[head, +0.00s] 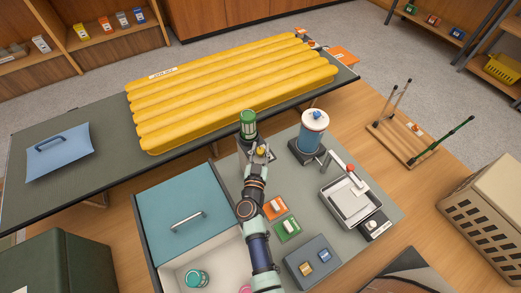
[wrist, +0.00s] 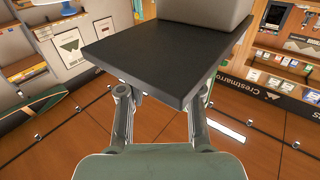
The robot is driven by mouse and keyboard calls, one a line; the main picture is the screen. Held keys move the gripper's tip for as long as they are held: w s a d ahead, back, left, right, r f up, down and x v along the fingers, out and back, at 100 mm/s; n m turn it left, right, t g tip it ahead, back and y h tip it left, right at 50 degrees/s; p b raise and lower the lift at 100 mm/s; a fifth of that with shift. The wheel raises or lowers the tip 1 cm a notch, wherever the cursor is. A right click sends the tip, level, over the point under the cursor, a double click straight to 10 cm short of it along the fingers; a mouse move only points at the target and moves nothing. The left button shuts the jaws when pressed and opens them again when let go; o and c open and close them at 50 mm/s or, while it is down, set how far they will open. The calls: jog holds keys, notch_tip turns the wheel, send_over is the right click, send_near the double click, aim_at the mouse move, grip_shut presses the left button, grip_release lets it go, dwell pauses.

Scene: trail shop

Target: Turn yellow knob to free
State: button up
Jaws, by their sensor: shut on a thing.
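The fingertips and the knob are hidden there.
Orange (head: 273,207) and green (head: 287,229) packs lie near my arm. A teal drawer unit (head: 180,215) is left; a yellow ribbed mattress (head: 235,90) lies behind.

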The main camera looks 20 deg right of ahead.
jog(key=shift+d+n+t+y, duration=0.15)
jog(key=shift+n+t+y, duration=0.3)
jog(key=shift+y, duration=0.25)
grip_shut()
jog(key=n+y+b, duration=0.1)
jog(key=t+y+b, duration=0.1)
jog(key=b, duration=0.1)
jog(key=shift+f+n, duration=0.35)
jog(key=shift+f, duration=0.05)
jog(key=shift+r+n+y+b, duration=0.25)
jog(key=shift+n+y+b, duration=0.05)
jog(key=shift+y+b, duration=0.35)
jog(key=shift+r, duration=0.2)
jog(key=o, duration=1.1)
grip_release()
jog(key=v, duration=1.2)
jog(key=shift+f, duration=0.1)
